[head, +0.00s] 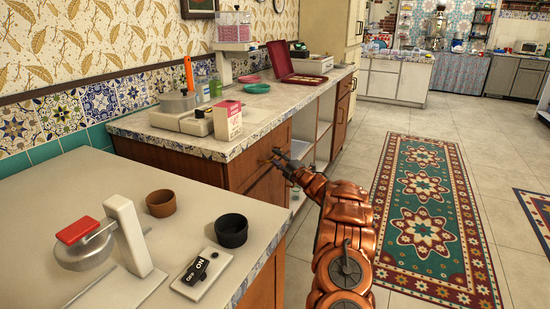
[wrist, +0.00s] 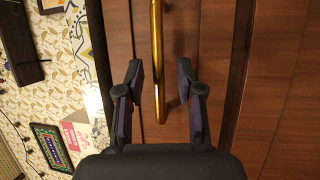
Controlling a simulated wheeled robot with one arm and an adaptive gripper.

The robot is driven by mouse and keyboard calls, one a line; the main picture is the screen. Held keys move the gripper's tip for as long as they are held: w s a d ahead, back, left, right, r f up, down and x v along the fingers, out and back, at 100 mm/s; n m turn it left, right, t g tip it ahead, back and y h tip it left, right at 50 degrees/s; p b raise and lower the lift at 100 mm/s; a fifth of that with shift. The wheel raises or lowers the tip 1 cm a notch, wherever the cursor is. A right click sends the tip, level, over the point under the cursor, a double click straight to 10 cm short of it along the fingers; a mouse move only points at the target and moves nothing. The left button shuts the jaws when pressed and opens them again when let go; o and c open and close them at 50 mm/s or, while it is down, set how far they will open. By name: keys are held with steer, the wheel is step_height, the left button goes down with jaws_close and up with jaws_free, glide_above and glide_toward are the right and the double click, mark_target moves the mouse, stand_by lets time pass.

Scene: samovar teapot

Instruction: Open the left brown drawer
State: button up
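The left brown drawer (head: 250,165) is in the wooden cabinet under the stone-topped counter, and it looks shut in the head view. Its brown front (wrist: 220,50) fills much of the wrist view. A brass bar handle (wrist: 157,45) runs across that front, up and down in the wrist picture. My gripper (head: 277,157) is at the drawer front in the head view. In the wrist view my gripper (wrist: 161,95) is open, with one finger on each side of the handle and gaps between. The handle's lower end is near the fingers. Contact is not visible.
Open white shelves (head: 302,135) are right of the drawer, then another brown drawer (head: 345,87). A red and white box (head: 228,120) stands on the counter (head: 262,112) above. A near table (head: 80,205) is at left. The tiled floor and rug (head: 423,200) at right are clear.

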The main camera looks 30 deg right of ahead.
steer(key=shift+x, duration=0.9)
steer(key=shift+r, duration=0.1)
jaws_close()
